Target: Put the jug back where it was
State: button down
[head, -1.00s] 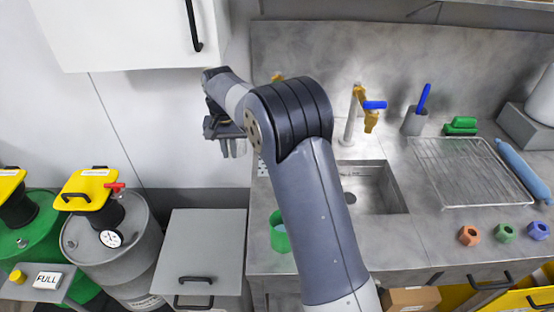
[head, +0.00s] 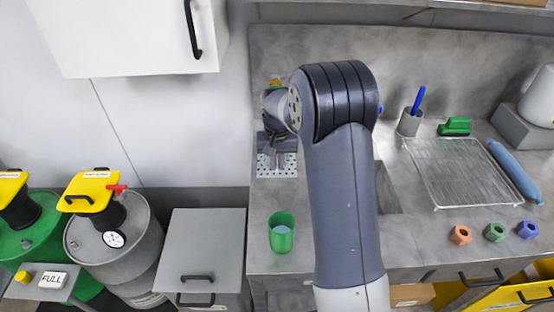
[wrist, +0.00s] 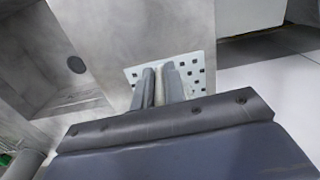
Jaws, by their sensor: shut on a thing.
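A green jug (head: 281,232) stands upright, open at the top, near the front left of the grey counter. Pale liquid shows inside it. My gripper (head: 277,165) is behind it, over the perforated plate (head: 264,172) at the counter's left back, and does not touch the jug. In the wrist view my gripper (wrist: 160,70) points at the same plate (wrist: 194,58), its two fingers close together. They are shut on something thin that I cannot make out. The jug is not visible in the wrist view.
My arm hides most of the sink (head: 388,190). To the right are a wire rack (head: 460,172), a blue roller (head: 515,172) and several coloured nuts (head: 494,232). Drums (head: 125,245) stand left of the counter. A wall cabinet (head: 120,35) hangs above.

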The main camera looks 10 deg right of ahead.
jog(key=shift+f, duration=0.15)
jog(key=c, duration=1.5)
grip_release()
jog(key=shift+o, duration=0.2)
notch_tip(320, 180, up, 12)
jog(key=shift+r+b, duration=0.2)
jog(key=shift+b, duration=0.45)
